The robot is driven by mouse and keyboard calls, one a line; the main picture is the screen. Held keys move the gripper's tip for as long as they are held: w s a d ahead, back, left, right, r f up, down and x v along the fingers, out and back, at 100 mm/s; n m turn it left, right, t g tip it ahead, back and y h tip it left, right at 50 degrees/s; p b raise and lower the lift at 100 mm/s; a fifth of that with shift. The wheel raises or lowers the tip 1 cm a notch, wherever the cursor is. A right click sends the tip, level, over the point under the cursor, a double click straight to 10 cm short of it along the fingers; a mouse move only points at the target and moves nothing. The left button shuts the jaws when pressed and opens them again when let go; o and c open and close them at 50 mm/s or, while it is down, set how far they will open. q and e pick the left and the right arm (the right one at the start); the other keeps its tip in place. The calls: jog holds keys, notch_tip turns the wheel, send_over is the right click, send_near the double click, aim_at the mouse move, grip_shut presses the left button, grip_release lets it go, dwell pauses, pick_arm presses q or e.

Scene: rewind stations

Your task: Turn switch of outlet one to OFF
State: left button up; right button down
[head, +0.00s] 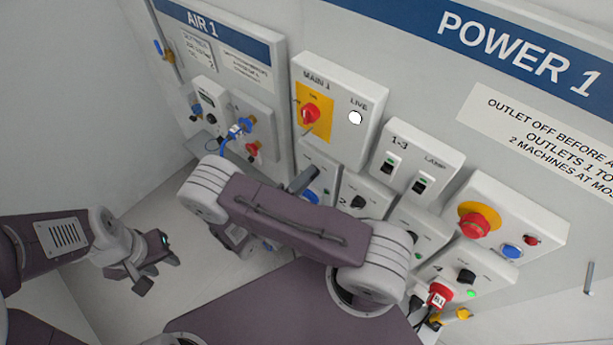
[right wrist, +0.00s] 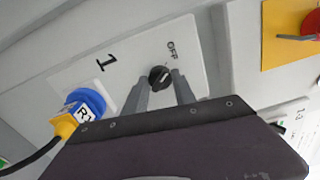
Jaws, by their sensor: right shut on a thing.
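Outlet one's panel (right wrist: 112,78) shows in the right wrist view, marked 1 and OFF. Its black round switch (right wrist: 160,73) has a pale pointer mark; I cannot tell its exact setting. My right gripper (right wrist: 161,90) is shut on this switch, one finger on each side. In the head view outlet one's panel (head: 320,163) is partly hidden by my right arm, and the switch is not clear. My left gripper (head: 158,277) is open and empty, low at the left.
Above outlet one is the MAIN 1 box with a red rotary switch (head: 310,114) and a lit LIVE lamp (head: 355,118). Right are the lamp switch box (head: 421,160) and a red emergency button (head: 474,226). The AIR 1 panel (head: 215,45) is left. The floor around my left gripper is clear.

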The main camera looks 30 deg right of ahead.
jog(key=shift+n, duration=0.8)
jog(key=c, duration=1)
grip_release()
jog(key=b+v, duration=0.3)
jog(key=v, duration=0.6)
jog(key=shift+b, duration=0.35)
